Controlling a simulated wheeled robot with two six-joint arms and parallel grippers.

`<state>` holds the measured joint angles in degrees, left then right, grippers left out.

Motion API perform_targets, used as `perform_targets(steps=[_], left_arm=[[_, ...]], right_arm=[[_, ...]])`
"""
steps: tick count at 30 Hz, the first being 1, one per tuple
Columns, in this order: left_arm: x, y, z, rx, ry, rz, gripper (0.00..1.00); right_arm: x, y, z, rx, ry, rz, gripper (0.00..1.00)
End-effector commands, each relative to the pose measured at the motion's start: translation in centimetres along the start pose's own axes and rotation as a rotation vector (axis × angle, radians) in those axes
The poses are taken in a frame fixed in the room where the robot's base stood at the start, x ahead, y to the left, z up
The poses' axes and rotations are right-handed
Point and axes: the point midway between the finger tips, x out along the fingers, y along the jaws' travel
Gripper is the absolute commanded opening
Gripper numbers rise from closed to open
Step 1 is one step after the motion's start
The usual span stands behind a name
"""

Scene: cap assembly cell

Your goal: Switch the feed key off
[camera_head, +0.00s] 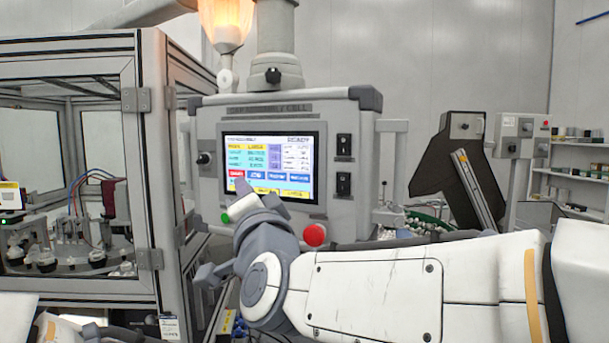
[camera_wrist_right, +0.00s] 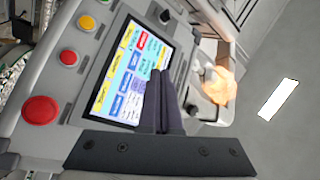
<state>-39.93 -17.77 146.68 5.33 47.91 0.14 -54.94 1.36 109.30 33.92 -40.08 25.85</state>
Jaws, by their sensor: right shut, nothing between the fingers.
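The control panel (camera_head: 280,110) has a lit screen (camera_head: 270,160) in its middle. A black knob (camera_head: 205,158) sits left of the screen, and it also shows in the right wrist view (camera_wrist_right: 165,16). Two black switches, an upper one (camera_head: 343,146) and a lower one (camera_head: 343,184), sit right of the screen. The labels are too small to read, so I cannot tell which is the feed key or how it is set. My right gripper (camera_head: 243,188) is shut and empty in front of the screen's lower left. Its fingers (camera_wrist_right: 166,78) overlap the screen in the wrist view.
A red mushroom button (camera_head: 314,235) and a green button (camera_head: 225,217) are on the lower panel, close to my right wrist. A yellow button (camera_wrist_right: 68,57) shows in the wrist view. A glazed machine enclosure (camera_head: 150,170) stands close on the left.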

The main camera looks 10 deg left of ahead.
Motion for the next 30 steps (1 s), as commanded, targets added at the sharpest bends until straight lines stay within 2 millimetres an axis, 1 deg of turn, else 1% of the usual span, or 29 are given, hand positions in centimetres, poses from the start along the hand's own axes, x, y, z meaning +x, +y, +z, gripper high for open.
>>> perform_targets(steps=[7,11,23,25,30], left_arm=[[0.0,0.0,0.0,0.000,0.000,0.000,0.50],[0.1,0.0,0.0,0.000,0.000,0.000,0.50],[0.2,0.0,0.0,0.000,0.000,0.000,0.50],[0.9,-0.1,0.0,0.000,0.000,0.000,0.50],[1.4,-0.1,0.1,0.001,0.000,0.000,0.50]], right_arm=[[0.1,0.1,0.0,-0.002,-0.002,0.001,0.00],[0.6,0.6,-0.4,-0.004,-0.001,0.002,0.00],[4.3,3.4,-3.2,-0.005,0.000,0.004,0.00],[4.8,3.9,-3.4,-0.003,-0.001,0.003,0.00],[5.8,4.4,-4.2,-0.003,-0.002,0.002,0.00]])
